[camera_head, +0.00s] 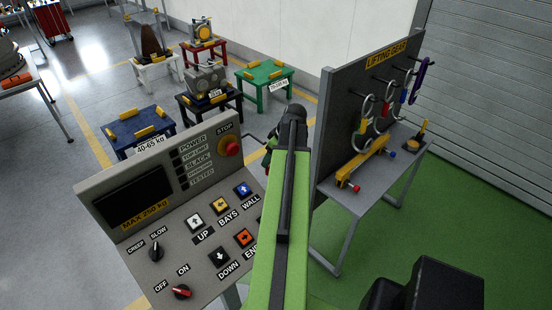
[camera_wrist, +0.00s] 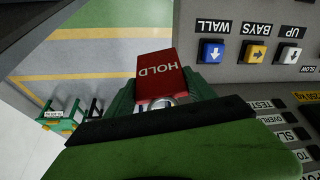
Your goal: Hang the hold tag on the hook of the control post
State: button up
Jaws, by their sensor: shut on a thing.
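The red hold tag (camera_wrist: 160,75) with white HOLD lettering shows in the wrist view, upside down, with a metal ring (camera_wrist: 160,101) at its near end. My gripper (camera_wrist: 163,95) is shut on it, green fingers on both sides. A thin dark bent rod, seemingly the hook (camera_head: 252,138), sticks out from the post's right edge beside my gripper. The post's panel also shows in the wrist view (camera_wrist: 250,88), apart from the tag.
A lifting gear board (camera_head: 345,100) with hanging shackles and slings stands right of my arm, over a grey table (camera_head: 340,200). Blue (camera_head: 135,135), green (camera_head: 265,75) and other stands fill the floor behind the post. A red stop button (camera_head: 229,147) protrudes near the hook.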

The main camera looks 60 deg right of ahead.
jog(key=w+d+f+b, duration=0.2)
jog(key=w, duration=0.4)
jog(key=shift+w, duration=0.3)
dwell(0.4)
dwell(0.5)
jog(key=o, duration=1.5)
jog(key=shift+c, duration=0.2)
jog(key=shift+r, duration=0.1)
